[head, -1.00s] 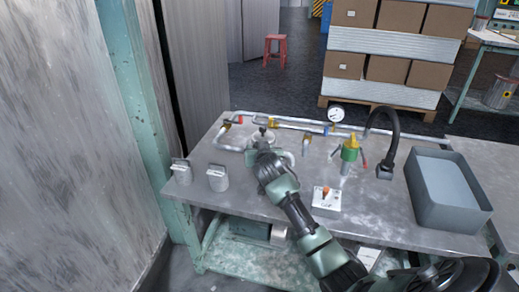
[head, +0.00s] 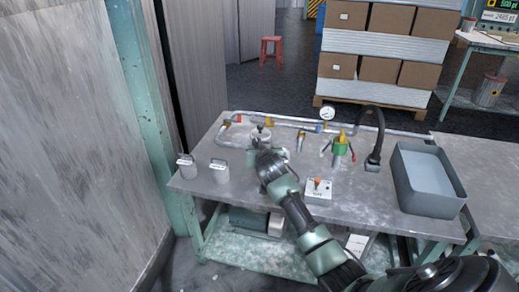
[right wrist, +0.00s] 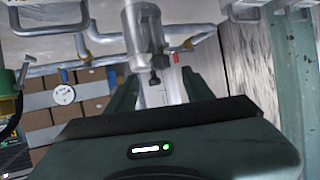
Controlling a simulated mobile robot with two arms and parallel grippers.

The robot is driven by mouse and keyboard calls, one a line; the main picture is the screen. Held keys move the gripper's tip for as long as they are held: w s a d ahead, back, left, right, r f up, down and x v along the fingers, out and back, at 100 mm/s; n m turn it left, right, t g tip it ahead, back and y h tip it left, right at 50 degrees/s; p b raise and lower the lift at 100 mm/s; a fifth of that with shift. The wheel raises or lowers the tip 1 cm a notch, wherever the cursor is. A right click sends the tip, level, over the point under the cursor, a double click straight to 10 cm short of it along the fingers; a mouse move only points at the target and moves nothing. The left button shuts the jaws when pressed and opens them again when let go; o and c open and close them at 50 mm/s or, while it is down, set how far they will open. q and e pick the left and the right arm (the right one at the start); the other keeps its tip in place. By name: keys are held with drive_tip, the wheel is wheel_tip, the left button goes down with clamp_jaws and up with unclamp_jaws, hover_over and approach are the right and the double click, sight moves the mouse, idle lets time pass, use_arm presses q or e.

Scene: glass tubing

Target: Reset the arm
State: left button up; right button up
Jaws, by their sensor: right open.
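My right arm reaches over the grey workbench (head: 350,208) in the head view. Its gripper (head: 261,152) is low over the bench, just in front of a small grey metal vessel (head: 260,134). In the right wrist view, the open green fingers (right wrist: 160,92) are spread apart. A grey metal cylinder with a dark nozzle (right wrist: 145,38) shows between and beyond them, and nothing is visibly clamped. The fingertips are partly hidden in the head view. My left gripper is not in view.
Bent pipes (head: 290,121) and a pressure gauge (head: 327,113) line the back. A green and yellow fitting (head: 340,147), a black hose (head: 378,135), a switch box (head: 318,192) and a grey basin (head: 427,205) stand right.

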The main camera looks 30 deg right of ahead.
drive_tip(key=shift+s, duration=0.15)
idle(0.3)
